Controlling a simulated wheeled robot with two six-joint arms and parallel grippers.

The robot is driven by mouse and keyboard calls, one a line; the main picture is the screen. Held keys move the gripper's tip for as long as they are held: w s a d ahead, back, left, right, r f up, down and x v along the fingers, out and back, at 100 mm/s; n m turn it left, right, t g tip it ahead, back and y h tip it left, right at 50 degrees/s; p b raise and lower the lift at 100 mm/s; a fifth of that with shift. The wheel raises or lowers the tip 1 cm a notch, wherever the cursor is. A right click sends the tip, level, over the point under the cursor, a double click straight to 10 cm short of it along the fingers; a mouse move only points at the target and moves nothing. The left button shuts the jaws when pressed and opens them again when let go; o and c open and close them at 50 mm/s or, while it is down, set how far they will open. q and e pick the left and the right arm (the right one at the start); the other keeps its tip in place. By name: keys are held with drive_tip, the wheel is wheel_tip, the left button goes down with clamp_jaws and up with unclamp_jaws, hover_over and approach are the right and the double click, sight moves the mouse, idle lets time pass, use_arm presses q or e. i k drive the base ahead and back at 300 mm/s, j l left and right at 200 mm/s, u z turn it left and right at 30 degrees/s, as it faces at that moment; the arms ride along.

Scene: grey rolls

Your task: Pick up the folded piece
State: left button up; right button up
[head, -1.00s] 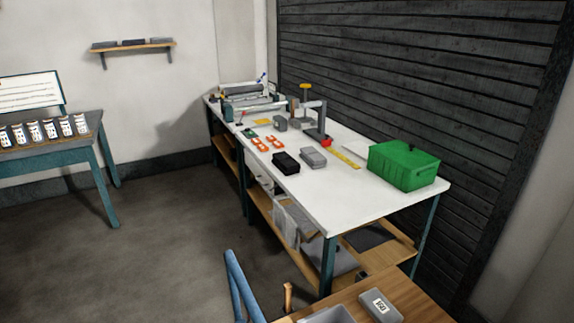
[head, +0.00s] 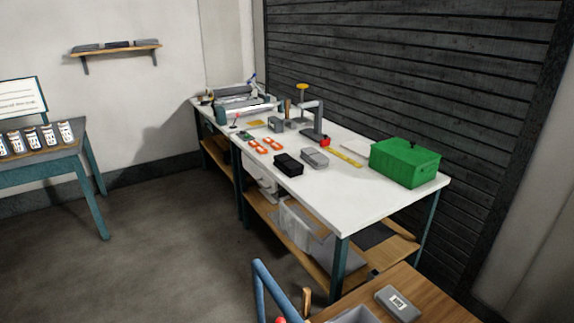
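Neither of my grippers is in the head view. I cannot make out a folded piece for certain at this distance. A machine with grey rolls (head: 238,103) stands at the far end of the white-topped workbench (head: 365,195). Nearer on the bench are a small grey block (head: 276,125), two orange items (head: 264,145), an open black box (head: 288,166) and a grey box (head: 314,158). A grey upright press-like tool (head: 316,120) stands at the back of the bench.
A green box (head: 405,163) and a yellow strip (head: 345,155) lie on the bench. A wooden-topped cart (head: 445,295) with a blue handle (head: 258,290) and a labelled grey box (head: 398,303) is close below. A side table (head: 50,160) stands left. Floor between is clear.

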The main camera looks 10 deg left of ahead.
sight(291, 167)
drive_tip(key=i+j+z, duration=0.2)
drive_tip(key=j+z, duration=0.2)
drive_tip(key=j, duration=0.4)
drive_tip(key=i+j+z, duration=0.15)
drive_tip(key=j+z, duration=0.2)
drive_tip(key=j, duration=0.45)
drive_tip(key=j+z, duration=0.4)
drive_tip(key=j, duration=0.4)
